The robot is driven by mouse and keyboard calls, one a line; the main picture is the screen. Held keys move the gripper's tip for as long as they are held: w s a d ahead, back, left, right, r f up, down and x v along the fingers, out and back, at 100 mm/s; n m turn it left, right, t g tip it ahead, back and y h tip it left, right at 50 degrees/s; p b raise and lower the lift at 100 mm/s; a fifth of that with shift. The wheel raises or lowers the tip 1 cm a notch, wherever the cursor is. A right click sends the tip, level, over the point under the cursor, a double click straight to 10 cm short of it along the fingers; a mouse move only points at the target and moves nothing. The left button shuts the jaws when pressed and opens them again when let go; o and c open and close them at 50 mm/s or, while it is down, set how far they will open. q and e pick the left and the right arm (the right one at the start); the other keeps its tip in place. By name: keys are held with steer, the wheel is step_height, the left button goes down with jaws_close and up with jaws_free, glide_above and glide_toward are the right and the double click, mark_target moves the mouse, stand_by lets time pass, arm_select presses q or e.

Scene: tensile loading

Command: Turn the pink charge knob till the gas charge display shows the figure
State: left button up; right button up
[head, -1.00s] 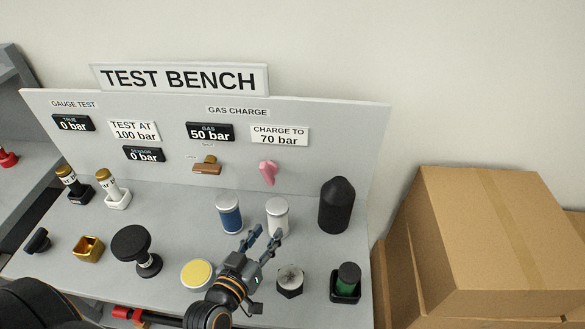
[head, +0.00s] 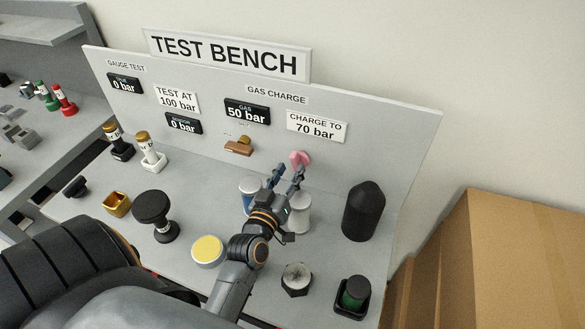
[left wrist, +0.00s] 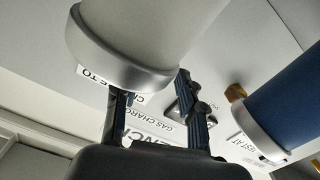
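The pink charge knob (head: 300,159) sticks out of the upright panel, under the "CHARGE TO 70 bar" label (head: 317,126). The gas display (head: 247,112) reads 50 bar. My left gripper (head: 288,174) is just in front of and below the knob, its two fingers apart with nothing between them. I cannot tell whether a fingertip touches the knob. In the left wrist view my left gripper (left wrist: 157,105) also shows open fingers, and the knob cannot be made out there. My right gripper is not in view.
A white canister (head: 299,215) and a blue canister (head: 249,193) stand close below the left gripper. A brass-coloured handle (head: 239,146) is left of the knob. A tall black cylinder (head: 363,212) stands to the right. Cardboard boxes (head: 520,240) are beside the bench.

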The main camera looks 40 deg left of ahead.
arm_select(q)
steer(key=shift+w+a, duration=0.2)
steer(key=shift+w, duration=0.45)
steer(key=shift+w+a, duration=0.15)
steer(key=shift+w, duration=0.45)
steer(key=shift+c, duration=0.6)
jaws_close()
steer(key=shift+a+n+p, duration=0.2)
steer(key=shift+n+p, duration=0.15)
steer(key=shift+n, duration=0.85)
steer(key=n, duration=0.4)
steer(key=n+p, duration=0.1)
steer(key=n, duration=0.1)
steer(key=shift+s+a+f, duration=0.2)
steer(key=shift+a+f, duration=0.15)
steer(key=shift+f, duration=0.05)
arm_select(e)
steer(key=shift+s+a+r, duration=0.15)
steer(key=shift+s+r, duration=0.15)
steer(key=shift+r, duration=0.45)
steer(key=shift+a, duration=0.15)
